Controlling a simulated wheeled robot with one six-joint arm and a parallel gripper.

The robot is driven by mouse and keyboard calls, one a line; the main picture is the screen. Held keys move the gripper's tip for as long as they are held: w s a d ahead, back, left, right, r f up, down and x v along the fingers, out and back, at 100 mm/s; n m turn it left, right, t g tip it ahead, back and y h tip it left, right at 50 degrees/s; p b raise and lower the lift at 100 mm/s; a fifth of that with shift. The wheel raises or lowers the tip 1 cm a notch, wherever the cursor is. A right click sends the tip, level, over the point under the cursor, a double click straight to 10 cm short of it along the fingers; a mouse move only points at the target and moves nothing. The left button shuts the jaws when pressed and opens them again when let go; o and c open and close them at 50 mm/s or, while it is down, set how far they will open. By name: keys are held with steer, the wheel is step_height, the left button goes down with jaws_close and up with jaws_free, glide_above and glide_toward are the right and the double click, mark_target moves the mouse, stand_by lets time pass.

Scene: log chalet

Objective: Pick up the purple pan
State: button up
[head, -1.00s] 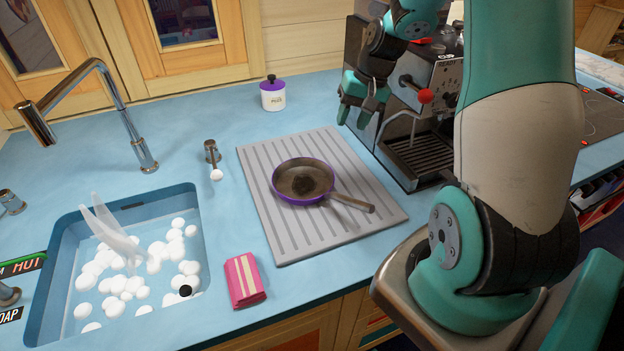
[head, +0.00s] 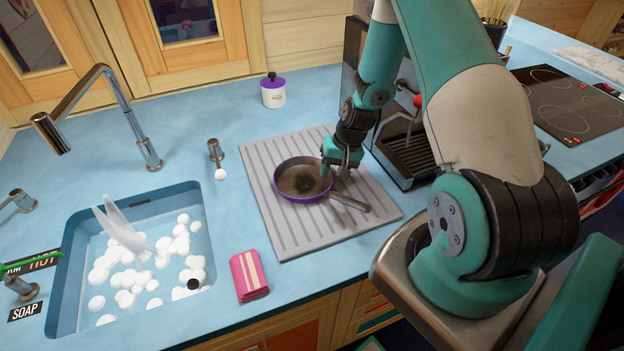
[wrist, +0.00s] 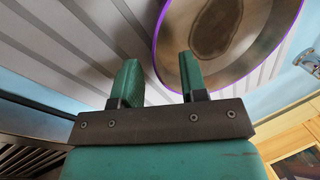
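The purple pan (head: 297,189), with a purple rim, a worn brown inside and a handle pointing to the lower right, lies on the grey ribbed drying board. My gripper (head: 338,168) is over the pan's right edge in the head view, near the handle's base. In the wrist view my gripper (wrist: 158,60) is open, with two teal fingers apart. The pan (wrist: 240,60) shows at upper right there, and its purple rim runs between the fingers in the picture. The right finger overlaps the pan's inside. I cannot tell whether either finger touches it. The handle is out of the wrist view.
The drying board (head: 287,235) is otherwise clear. A sink (head: 70,290) with white bubbles is to the left. A pink sponge or cloth (head: 248,275) lies in front, a white jar (head: 273,95) behind. A coffee machine (head: 405,150) stands close right of my gripper.

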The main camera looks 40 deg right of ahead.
steer(key=shift+a+f, duration=0.1)
steer(key=shift+f, duration=0.35)
jaws_close()
